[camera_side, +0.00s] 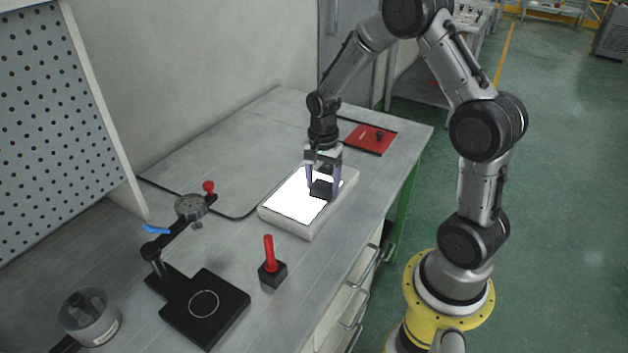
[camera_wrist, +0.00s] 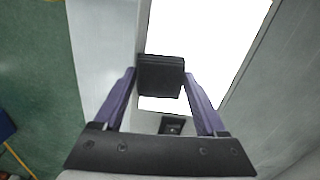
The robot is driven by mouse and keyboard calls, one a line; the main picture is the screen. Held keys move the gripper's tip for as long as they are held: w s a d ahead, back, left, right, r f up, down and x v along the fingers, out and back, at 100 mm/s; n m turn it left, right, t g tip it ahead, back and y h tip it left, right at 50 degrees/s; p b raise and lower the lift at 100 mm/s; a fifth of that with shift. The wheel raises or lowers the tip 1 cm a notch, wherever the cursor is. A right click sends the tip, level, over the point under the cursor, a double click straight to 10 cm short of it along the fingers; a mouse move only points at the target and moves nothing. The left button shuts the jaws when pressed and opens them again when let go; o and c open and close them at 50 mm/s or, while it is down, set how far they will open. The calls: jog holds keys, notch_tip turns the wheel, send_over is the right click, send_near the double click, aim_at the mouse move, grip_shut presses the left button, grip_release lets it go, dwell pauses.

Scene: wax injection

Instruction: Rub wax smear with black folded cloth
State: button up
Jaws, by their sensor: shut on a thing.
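The black folded cloth (camera_side: 321,188) is between the fingers of my gripper (camera_side: 324,190) in the side view, over the right part of a glowing white light panel. In the wrist view the cloth (camera_wrist: 161,76) shows as a dark folded block between the two purple fingertips (camera_wrist: 160,80). My gripper is shut on it and points down. I cannot tell whether the cloth touches the panel. The light panel (camera_side: 293,199) lies flat on the bench in a pale frame, and its lit face (camera_wrist: 205,40) fills the upper wrist view. I cannot make out a wax smear on it.
A red-handled tool in a black block (camera_side: 270,272) stands in front of the panel. A dial gauge stand (camera_side: 205,306) is at front left, beside a clear round container (camera_side: 88,318). A red mat (camera_side: 367,137) with a small dark item lies behind. The bench edge is right of the panel.

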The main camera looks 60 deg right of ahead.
jog(key=shift+w+r, duration=0.1)
jog(key=shift+r, duration=3.9)
